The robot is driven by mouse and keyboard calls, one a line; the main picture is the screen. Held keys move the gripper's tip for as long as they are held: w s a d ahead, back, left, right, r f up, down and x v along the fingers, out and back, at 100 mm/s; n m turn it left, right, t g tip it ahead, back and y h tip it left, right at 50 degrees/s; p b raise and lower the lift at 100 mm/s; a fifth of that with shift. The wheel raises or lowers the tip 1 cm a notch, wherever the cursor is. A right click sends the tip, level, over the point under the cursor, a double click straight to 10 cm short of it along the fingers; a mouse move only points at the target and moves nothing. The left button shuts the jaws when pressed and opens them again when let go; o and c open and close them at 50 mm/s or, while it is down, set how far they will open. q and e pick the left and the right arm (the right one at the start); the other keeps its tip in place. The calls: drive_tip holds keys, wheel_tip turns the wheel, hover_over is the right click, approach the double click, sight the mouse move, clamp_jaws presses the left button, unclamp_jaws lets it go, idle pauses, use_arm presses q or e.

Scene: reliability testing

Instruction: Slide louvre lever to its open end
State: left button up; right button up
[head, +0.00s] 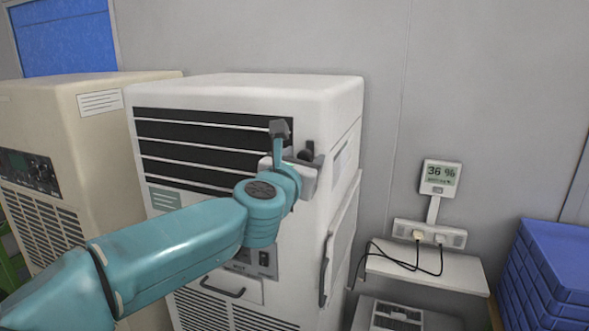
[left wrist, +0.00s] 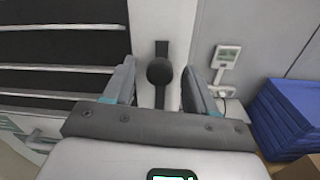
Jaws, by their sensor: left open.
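The louvre lever is a round black knob (left wrist: 160,71) on a dark upright slot (left wrist: 162,48) in the white unit's front. In the left wrist view the knob sits between my two fingers, with a gap on each side. The knob is near the middle of the visible slot; the slot's lower part is hidden by my gripper. In the head view my left gripper (head: 298,146) is at the unit's upper right front, right of the dark louvre slats (head: 195,134). It is open and holds nothing. My right gripper is not in view.
The white unit (head: 300,90) stands beside a beige unit (head: 85,120) on the left. A humidity display (head: 440,176) reading 36 % is at the right, above a power strip (head: 428,233) and shelf. Blue crates (head: 550,270) are stacked at the far right.

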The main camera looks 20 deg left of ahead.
use_arm(q)
drive_tip(key=s+b, duration=0.3)
drive_tip(key=s, duration=1.3)
drive_tip(key=shift+d, duration=0.15)
